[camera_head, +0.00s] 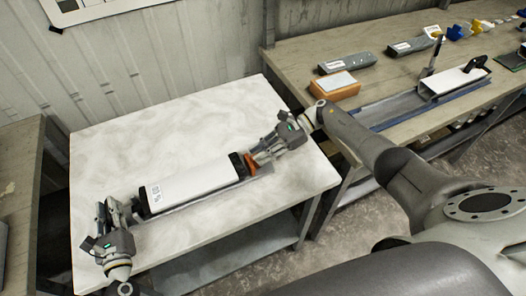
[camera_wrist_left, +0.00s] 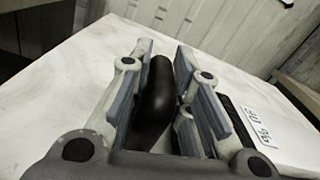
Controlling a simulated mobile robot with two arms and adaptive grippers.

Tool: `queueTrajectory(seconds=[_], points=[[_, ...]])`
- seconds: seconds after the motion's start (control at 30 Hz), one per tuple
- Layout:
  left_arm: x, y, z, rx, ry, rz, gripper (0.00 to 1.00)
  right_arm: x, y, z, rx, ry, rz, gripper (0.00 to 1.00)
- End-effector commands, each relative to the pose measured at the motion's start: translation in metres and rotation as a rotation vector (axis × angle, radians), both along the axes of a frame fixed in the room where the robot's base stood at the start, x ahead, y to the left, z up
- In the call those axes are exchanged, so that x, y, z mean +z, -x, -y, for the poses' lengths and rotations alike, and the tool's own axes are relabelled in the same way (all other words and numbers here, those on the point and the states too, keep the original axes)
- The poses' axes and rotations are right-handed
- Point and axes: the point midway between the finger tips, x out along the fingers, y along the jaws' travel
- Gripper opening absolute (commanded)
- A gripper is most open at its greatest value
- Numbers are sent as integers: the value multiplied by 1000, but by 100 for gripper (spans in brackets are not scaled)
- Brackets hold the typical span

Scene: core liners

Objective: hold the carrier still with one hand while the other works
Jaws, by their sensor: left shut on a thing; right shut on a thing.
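My left gripper (camera_head: 128,214) is shut on this handle; the left wrist view shows the handle between the fingers. The carrier's white label face (camera_wrist_left: 262,125) is just right of the fingers there. My right gripper (camera_head: 256,156) is at the carrier's right end, shut on an orange piece (camera_head: 250,164) beside the black end. The fingers partly hide that piece.
The white table (camera_head: 190,130) is clear behind the carrier. A bench (camera_head: 385,80) at the right holds an orange block (camera_head: 335,86), grey devices (camera_head: 347,63), a second white box (camera_head: 455,79) and a long channel. A wall stands behind.

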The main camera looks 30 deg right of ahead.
Motion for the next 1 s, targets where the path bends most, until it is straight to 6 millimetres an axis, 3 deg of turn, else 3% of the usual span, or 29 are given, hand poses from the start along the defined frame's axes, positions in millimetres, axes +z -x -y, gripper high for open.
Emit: queueTrajectory(seconds=[0.03,0.2,0.5,0.53,0.67,1.0], points=[[0,0,3,-4,6,0,0,0,1,-12,8,-5,2,0],[1,0,4,-6,5,0,0,0,1,-31,9,-6,2,0],[1,0,5,-9,6,1,0,0,1,-33,10,-9,0,0],[1,0,5,-9,6,1,0,0,1,-34,10,-9,0,23],[1,0,4,-8,6,1,0,0,1,-33,8,-8,1,40],[1,0,3,-4,6,1,0,1,0,-29,5,-5,1,41]])
